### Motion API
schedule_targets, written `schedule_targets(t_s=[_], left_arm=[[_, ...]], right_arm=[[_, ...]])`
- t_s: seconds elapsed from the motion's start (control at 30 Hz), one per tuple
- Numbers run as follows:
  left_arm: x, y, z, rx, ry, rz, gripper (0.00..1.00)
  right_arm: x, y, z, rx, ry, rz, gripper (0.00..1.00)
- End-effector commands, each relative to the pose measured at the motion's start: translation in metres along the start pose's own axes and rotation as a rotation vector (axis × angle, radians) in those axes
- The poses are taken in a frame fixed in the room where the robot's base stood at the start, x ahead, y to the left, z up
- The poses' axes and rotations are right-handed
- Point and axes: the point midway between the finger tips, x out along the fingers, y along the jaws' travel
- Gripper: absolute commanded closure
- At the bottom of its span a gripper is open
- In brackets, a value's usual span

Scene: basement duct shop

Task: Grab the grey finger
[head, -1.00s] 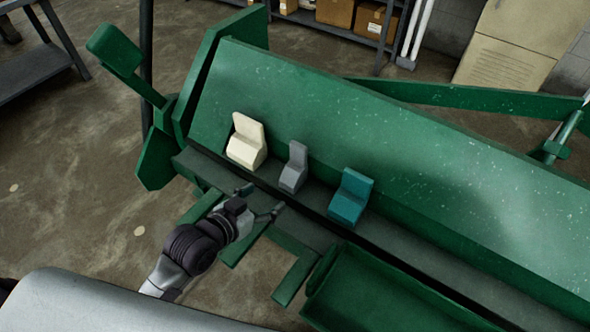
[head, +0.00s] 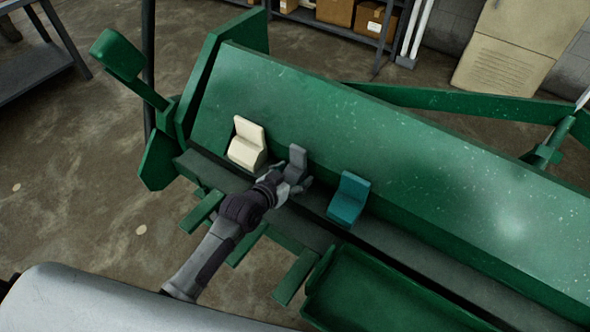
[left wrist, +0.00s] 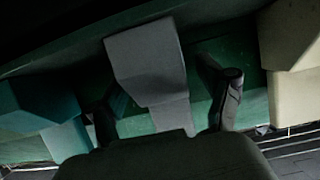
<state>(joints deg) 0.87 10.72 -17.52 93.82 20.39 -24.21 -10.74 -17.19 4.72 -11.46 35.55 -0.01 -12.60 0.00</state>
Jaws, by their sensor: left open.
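The grey finger (head: 297,160) stands on the ledge of the green machine, between a cream finger (head: 248,146) and a teal finger (head: 348,197). My left gripper (head: 292,184) is open at the grey finger's near side, its fingertips spread around its lower front, which they partly hide. In the left wrist view the grey finger (left wrist: 148,62) lies between the two open fingertips (left wrist: 170,105). The teal finger (left wrist: 38,105) is at the left edge there and the cream one (left wrist: 292,60) at the right. My right gripper does not show.
The green machine (head: 420,150) has a sloped face behind the fingers. An empty-looking green tray (head: 375,300) sits at its front right. Green bars (head: 294,277) stick out from the ledge's front. A shelf with boxes stands at the back.

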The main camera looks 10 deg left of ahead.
Motion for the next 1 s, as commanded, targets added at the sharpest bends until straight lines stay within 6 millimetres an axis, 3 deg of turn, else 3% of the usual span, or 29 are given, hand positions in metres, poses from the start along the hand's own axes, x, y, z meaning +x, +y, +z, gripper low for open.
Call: schedule_targets(t_s=[0.33, 0.77, 1.0], left_arm=[[0.0091, 0.0003, 0.0007, 0.0, 0.0, 0.001, 0.21], [0.0088, 0.0001, 0.001, 0.0, -0.001, 0.0, 0.93], [0.0086, 0.0, -0.0003, 0.0, 0.001, 0.0, 0.93]], right_arm=[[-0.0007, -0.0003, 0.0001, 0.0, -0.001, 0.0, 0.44], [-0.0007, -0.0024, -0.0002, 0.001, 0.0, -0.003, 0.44], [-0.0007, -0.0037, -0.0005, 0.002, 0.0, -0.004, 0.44]])
